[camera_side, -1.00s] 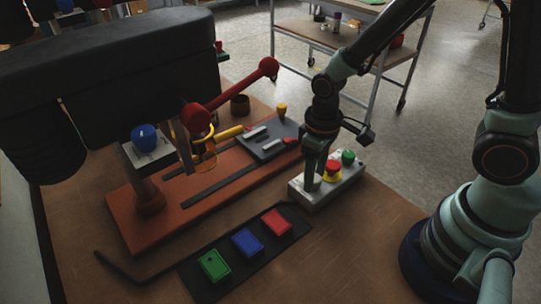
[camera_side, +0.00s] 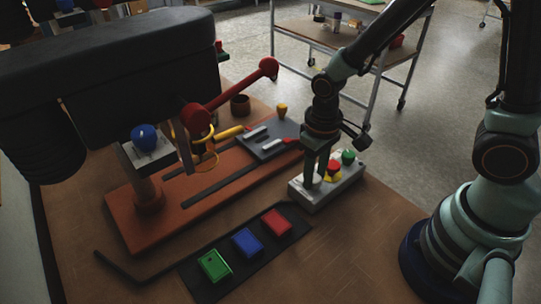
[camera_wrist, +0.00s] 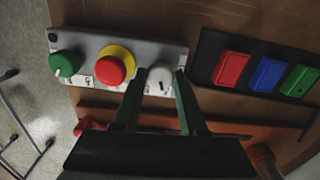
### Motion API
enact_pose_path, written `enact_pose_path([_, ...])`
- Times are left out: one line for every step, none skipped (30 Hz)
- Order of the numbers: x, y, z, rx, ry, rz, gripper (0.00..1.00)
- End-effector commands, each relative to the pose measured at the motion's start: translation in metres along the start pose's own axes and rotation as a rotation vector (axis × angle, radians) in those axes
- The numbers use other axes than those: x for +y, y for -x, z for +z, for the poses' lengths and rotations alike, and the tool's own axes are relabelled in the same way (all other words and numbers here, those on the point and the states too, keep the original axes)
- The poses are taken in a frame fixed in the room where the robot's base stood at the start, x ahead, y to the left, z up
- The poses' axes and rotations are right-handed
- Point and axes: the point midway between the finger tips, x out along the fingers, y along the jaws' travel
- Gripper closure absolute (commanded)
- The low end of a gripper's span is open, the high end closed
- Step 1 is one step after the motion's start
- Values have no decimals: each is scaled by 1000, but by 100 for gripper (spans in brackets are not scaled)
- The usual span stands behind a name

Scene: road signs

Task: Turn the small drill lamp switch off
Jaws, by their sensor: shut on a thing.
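A grey control box (camera_side: 338,192) stands on the bench right of centre in the side view; it is also at the top of the wrist view (camera_wrist: 160,50). It carries a white knob (camera_wrist: 160,80) with a dark mark, a red button (camera_wrist: 111,70) on a yellow collar and a green knob (camera_wrist: 66,64). My gripper (camera_wrist: 158,88) is shut on the white knob, one finger on each side. In the side view, my gripper (camera_side: 315,179) points down at the box's near left end, and its fingers hide the knob.
A dark tray with green (camera_side: 215,266), blue (camera_side: 247,242) and red (camera_side: 277,222) blocks lies in front of the box. The drill's orange-red base (camera_side: 125,224) and red lever (camera_side: 240,85) stand to the left. A grey tray (camera_side: 262,143) with tools is behind.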

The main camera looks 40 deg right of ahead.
Motion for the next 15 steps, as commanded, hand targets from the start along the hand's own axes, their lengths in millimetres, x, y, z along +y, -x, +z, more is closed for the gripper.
enact_pose_path([0, 1, 0, 0, -40, 0, 100])
enact_pose_path([0, 1, 0, 0, -66, 0, 100])
enact_pose_path([0, 1, 0, 0, -104, 0, 100])
enact_pose_path([0, 1, 0, 0, -132, 0, 100])
enact_pose_path([0, 1, 0, 0, -161, 0, 100])
enact_pose_path([0, 1, 0, 0, -199, 0, 100])
enact_pose_path([0, 1, 0, 0, -228, 0, 100])
enact_pose_path([0, 1, 0, 0, -256, 0, 100])
enact_pose_path([0, 1, 0, 0, -294, 0, 100])
enact_pose_path([0, 1, 0, 0, -323, 0, 100])
enact_pose_path([0, 1, 0, 0, -351, 0, 100])
enact_pose_path([0, 1, 0, 0, -389, 0, 100])
enact_pose_path([0, 1, 0, 0, -416, 0, 100])
enact_pose_path([0, 1, 0, 0, -443, 0, 100])
enact_pose_path([0, 1, 0, 0, -480, 0, 100])
